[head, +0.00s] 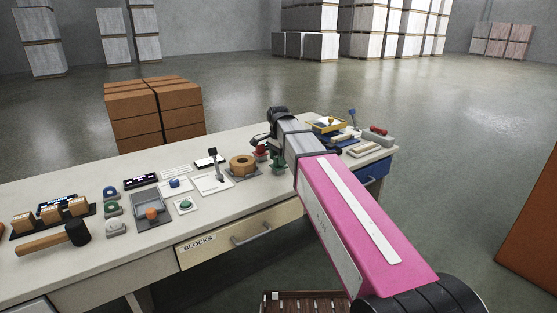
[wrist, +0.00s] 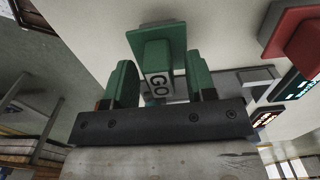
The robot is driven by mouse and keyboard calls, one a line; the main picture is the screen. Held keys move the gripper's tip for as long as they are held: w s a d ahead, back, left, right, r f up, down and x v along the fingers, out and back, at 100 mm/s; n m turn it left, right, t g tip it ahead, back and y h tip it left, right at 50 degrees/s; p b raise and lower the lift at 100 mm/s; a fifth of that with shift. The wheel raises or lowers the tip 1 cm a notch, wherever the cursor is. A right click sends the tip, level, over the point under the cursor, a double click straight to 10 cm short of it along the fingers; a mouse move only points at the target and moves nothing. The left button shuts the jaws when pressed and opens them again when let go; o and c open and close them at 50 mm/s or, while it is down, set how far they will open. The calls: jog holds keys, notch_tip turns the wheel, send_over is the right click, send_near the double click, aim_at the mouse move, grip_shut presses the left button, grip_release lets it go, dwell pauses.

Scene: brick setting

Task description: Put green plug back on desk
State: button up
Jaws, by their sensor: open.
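The green plug (wrist: 157,50) has a broad green head and a pale label reading "GO". In the wrist view it sits between the two green-padded fingers of my gripper (wrist: 160,72), with pale desk surface behind it. My gripper is open, with a finger on each side of the plug; whether either touches it is unclear. In the head view my gripper (head: 268,140) is low over the desk (head: 232,212), right of the centre, and a green part (head: 278,161) shows beside it. My arm hides some of this area.
A red-topped piece (wrist: 300,38) stands right of the plug in the wrist view. A mallet (head: 55,238) and several button boxes lie farther left.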

notch_tip(320, 180, up, 12)
dwell(0.5)
jog(key=shift+f, duration=0.1)
